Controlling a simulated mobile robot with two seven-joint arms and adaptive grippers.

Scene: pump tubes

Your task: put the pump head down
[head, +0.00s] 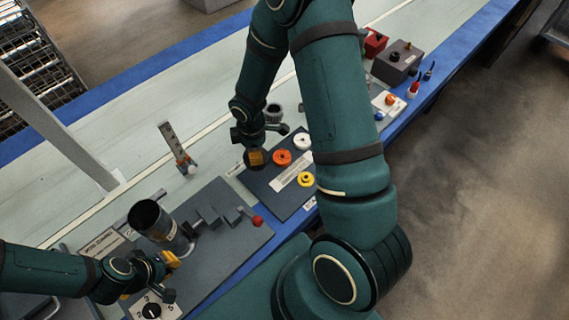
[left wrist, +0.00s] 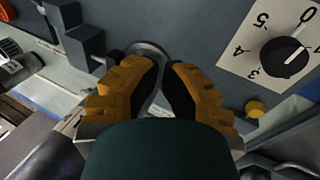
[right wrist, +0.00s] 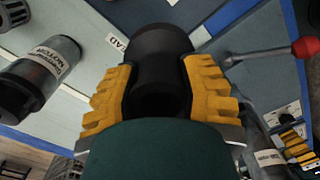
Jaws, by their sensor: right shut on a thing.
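My right gripper (right wrist: 160,85) is shut on a black round part, which I take as the pump head (right wrist: 160,45). In the head view my right gripper (head: 256,157) points down over the left end of a dark mat (head: 270,182), with the black part (head: 254,160) low at its tips. I cannot tell whether the part touches the mat. A white label (right wrist: 117,42) ending in "EAD" shows beside it in the right wrist view. My left gripper (left wrist: 163,68) is partly open, close to a grey cylinder (head: 160,225); its fingertips are apart, with a dark curved rim between them.
Orange (head: 282,157), white (head: 302,141) and yellow (head: 305,179) rings lie on the mat. A red-knobbed lever (head: 257,220) stands on the left grey plate. A numbered dial (left wrist: 285,57) is near my left gripper. Boxes (head: 397,62) stand at the far right.

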